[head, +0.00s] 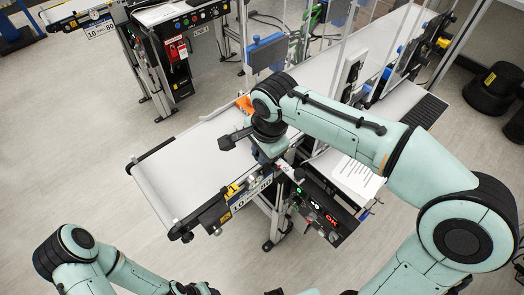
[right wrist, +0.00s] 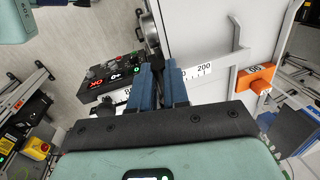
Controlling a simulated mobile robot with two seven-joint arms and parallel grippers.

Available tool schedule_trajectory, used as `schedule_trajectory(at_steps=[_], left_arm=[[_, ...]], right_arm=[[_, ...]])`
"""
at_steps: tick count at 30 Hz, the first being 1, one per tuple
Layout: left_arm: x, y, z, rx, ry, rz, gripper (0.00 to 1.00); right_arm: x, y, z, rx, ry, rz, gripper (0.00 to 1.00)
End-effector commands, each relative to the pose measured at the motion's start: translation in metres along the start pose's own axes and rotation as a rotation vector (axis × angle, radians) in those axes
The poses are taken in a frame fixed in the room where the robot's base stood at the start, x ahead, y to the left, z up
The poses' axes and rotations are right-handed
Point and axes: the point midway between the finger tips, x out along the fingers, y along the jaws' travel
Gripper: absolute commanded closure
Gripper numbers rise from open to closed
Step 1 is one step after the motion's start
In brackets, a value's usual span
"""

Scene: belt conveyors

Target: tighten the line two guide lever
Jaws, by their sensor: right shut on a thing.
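My right gripper (right wrist: 157,75) shows in the right wrist view with its two blue fingers close together at the side of the belt conveyor (right wrist: 208,25). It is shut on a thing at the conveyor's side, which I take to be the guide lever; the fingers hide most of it. A white scale strip (right wrist: 203,70) marked 200 lies just right of the fingertips. In the head view my right wrist covers the grip, above the near conveyor (head: 180,170). My left arm shows at the bottom left, but its gripper is out of frame.
A control box (head: 325,215) with lit red and green displays hangs on the conveyor's near side, close to the grip. An orange block (right wrist: 257,78) sits on the guide at the right. Another conveyor stands at the back left. Open floor lies at the left.

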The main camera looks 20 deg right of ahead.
Motion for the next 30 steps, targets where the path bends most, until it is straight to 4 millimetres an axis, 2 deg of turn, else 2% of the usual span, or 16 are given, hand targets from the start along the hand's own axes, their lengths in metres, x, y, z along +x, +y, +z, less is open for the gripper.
schedule_trajectory(at_steps=[8, 9, 10, 11, 19, 22, 26, 30], left_arm=[[0.000, 0.000, 0.000, 0.000, 0.000, 0.000, 0.57], [0.000, 0.000, 0.000, 0.000, 0.000, 0.000, 0.57], [0.000, 0.000, 0.000, 0.000, 0.000, 0.000, 0.57], [0.000, 0.000, 0.000, 0.000, 0.000, 0.000, 0.57], [0.000, 0.000, 0.000, 0.000, 0.000, 0.000, 0.57], [-0.001, 0.001, -0.001, 0.000, 0.001, 0.000, 0.57], [-0.005, 0.003, -0.003, 0.001, 0.004, 0.001, 0.57], [-0.011, 0.006, -0.007, 0.003, 0.009, 0.003, 0.57]], right_arm=[[-0.001, -0.001, 0.000, 0.004, 0.000, -0.003, 1.00], [-0.001, -0.001, 0.000, 0.004, 0.000, -0.003, 0.72], [-0.001, -0.001, 0.000, 0.004, 0.000, -0.003, 0.62], [-0.001, -0.001, 0.000, 0.003, 0.000, -0.003, 0.59], [-0.001, 0.000, 0.000, 0.001, 0.000, -0.002, 0.59], [-0.007, -0.001, 0.000, 0.001, 0.000, -0.004, 0.59], [-0.026, -0.002, 0.000, 0.000, 0.000, -0.007, 0.59], [-0.059, -0.002, 0.000, 0.001, 0.000, -0.009, 0.59]])
